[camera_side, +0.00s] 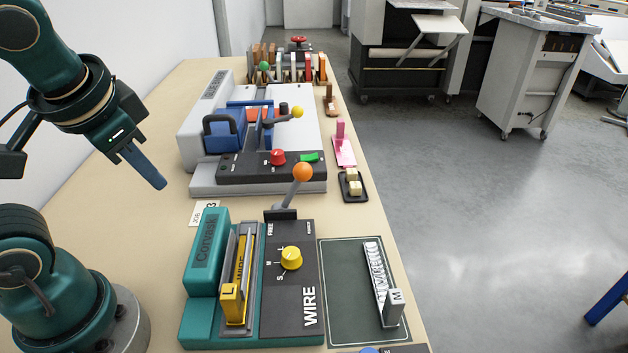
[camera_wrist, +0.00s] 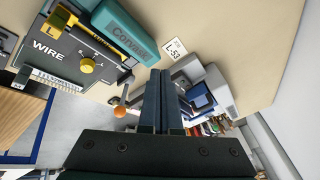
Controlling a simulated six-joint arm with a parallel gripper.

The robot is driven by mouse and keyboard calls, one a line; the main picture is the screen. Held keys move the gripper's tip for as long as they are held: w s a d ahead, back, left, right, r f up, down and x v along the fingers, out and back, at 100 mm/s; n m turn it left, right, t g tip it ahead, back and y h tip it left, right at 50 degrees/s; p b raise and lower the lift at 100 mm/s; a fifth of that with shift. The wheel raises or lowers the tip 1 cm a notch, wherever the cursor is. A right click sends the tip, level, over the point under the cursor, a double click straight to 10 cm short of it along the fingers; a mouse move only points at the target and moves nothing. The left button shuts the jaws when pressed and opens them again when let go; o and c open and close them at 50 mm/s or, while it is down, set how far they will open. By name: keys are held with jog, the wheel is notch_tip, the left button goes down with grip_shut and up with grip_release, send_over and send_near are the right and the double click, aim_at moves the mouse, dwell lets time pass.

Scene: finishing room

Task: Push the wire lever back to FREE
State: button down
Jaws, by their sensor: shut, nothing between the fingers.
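The wire lever (camera_side: 293,194) is a grey rod with an orange ball knob (camera_side: 302,172), at the far end of the black WIRE panel (camera_side: 291,312) on the teal machine. In the side view it leans right, away from the FREE label (camera_side: 270,229) and toward another label too small to read. In the wrist view the orange knob (camera_wrist: 119,111) is left of the fingers. My gripper (camera_side: 160,184) is shut and empty, in the air left of the lever and well apart from it. It also shows in the wrist view (camera_wrist: 160,73).
A yellow dial (camera_side: 291,258) sits on the panel. A grey-white machine (camera_side: 203,146) with a yellow-knobbed lever (camera_side: 284,118) stands behind. A green mat (camera_side: 341,303) lies right of the teal machine. A printed card (camera_side: 202,212) lies on the bench between the machines.

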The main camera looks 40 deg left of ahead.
jog(key=w+a+r+m+g+y, duration=0.1)
jog(key=w+a+r+y, duration=0.1)
jog(key=w+a+y, duration=0.1)
jog(key=m+y, duration=0.3)
jog(key=y, duration=0.3)
send_over(291, 194)
jog(key=s+a, duration=0.3)
jog(key=s, duration=0.2)
jog(key=d+f+m+t+y, duration=0.1)
jog(key=d+f+m+t, duration=0.6)
jog(key=d, duration=0.9)
notch_tip(291, 194, down, 4)
jog(key=shift+f+m+t+y, duration=0.2)
jog(key=shift+m+t+y, duration=0.1)
jog(key=shift+t, duration=0.8)
jog(key=shift+w, duration=0.15)
jog(key=x, duration=1)
